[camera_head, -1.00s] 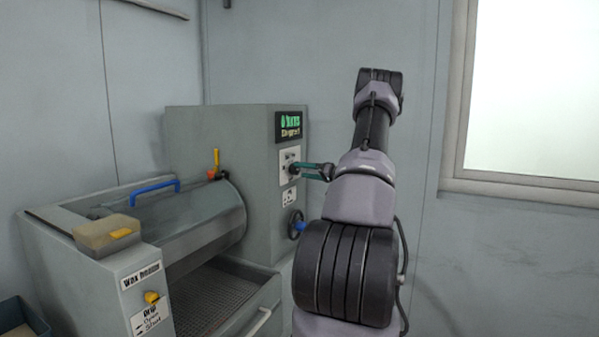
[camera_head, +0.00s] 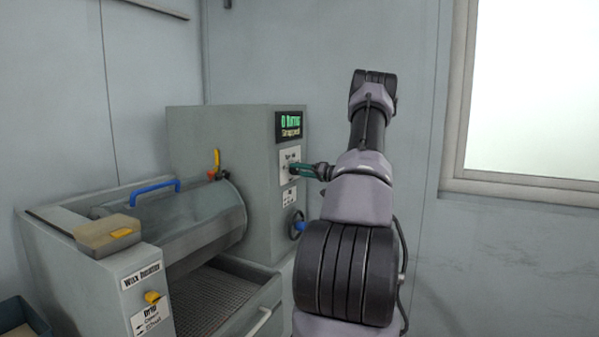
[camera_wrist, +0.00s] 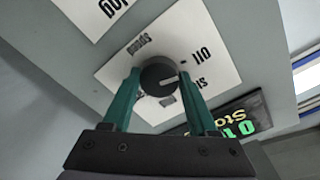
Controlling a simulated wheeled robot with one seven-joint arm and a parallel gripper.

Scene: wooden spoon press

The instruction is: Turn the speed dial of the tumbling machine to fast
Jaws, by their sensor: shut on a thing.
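The tumbling machine (camera_head: 235,145) is a grey cabinet with a drum at its left. Its speed dial is a round dark knob (camera_wrist: 158,75) on a white label plate (camera_wrist: 205,50), with a light pointer mark toward the plate's right side in the wrist view. My gripper (camera_wrist: 160,77) is shut on the dial, one green finger on each side. In the head view my gripper (camera_head: 294,168) is at the plate (camera_head: 290,153) and mostly hides the dial.
A display with green text (camera_head: 289,126) is above the plate. A handwheel with a blue handle (camera_head: 297,225) is below. The drum has a blue handle (camera_head: 154,186) and a yellow lever (camera_head: 216,159). A wax-coloured tray (camera_head: 103,236) stands at the front left.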

